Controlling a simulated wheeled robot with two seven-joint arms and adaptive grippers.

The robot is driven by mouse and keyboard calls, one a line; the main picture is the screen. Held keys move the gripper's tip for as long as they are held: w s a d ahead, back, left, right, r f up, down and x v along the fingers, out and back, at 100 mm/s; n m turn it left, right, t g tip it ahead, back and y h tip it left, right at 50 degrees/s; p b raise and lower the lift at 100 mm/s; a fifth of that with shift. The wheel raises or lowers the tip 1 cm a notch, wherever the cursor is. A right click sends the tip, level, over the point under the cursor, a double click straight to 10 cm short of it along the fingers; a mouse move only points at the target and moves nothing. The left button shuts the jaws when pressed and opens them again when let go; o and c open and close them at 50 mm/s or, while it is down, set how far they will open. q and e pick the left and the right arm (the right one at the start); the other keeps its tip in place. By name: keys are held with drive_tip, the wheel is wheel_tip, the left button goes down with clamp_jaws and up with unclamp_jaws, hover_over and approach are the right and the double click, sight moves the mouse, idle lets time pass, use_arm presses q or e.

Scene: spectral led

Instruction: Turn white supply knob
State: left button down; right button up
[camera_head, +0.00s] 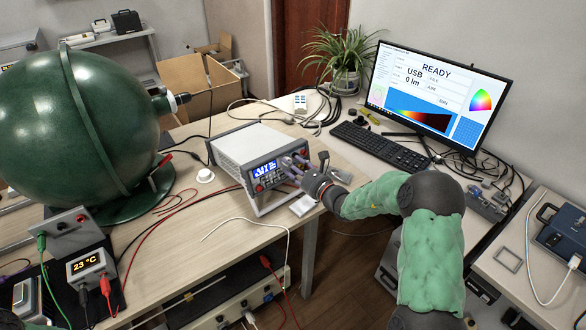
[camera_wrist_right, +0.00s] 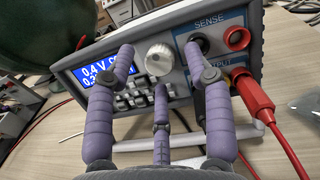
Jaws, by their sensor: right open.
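The white power supply (camera_head: 237,143) stands on the bench in the middle of the head view, with a lit blue display (camera_head: 264,170). In the right wrist view its front panel is tilted, and the pale round knob (camera_wrist_right: 159,60) sits beside the blue display (camera_wrist_right: 90,73), above the grey buttons. My right gripper (camera_head: 292,166) is at the front panel, and its purple fingers also show in the wrist view (camera_wrist_right: 160,68). The fingers are spread open, with two on either side of the knob and one below it. I cannot tell whether any finger touches it.
A red plug (camera_wrist_right: 253,94) with a cable sits in the panel, right of the fingers. A large green sphere (camera_head: 75,120) stands at left. A monitor (camera_head: 437,95) and keyboard (camera_head: 380,146) are at right. Loose cables lie on the bench.

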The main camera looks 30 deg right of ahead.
drive_tip(key=shift+w, duration=0.1)
clamp_jaws()
drive_tip(key=shift+a+r+m+g+h+p, duration=0.1)
drive_tip(key=shift+m+g+h+p, duration=0.45)
drive_tip(key=shift+m+p, duration=3.15)
drive_tip(key=shift+a+r+m+g+h+p, duration=0.15)
drive_tip(key=shift+m+h+p, duration=0.85)
drive_tip(key=shift+m+p, duration=2.65)
drive_tip(key=shift+a+r+m+g+h+p, duration=0.1)
drive_tip(key=shift+m+g+h+p, duration=0.5)
drive_tip(key=shift+m+p, duration=3.1)
drive_tip(key=shift+f+m, duration=0.1)
drive_tip(key=shift+m, duration=0.15)
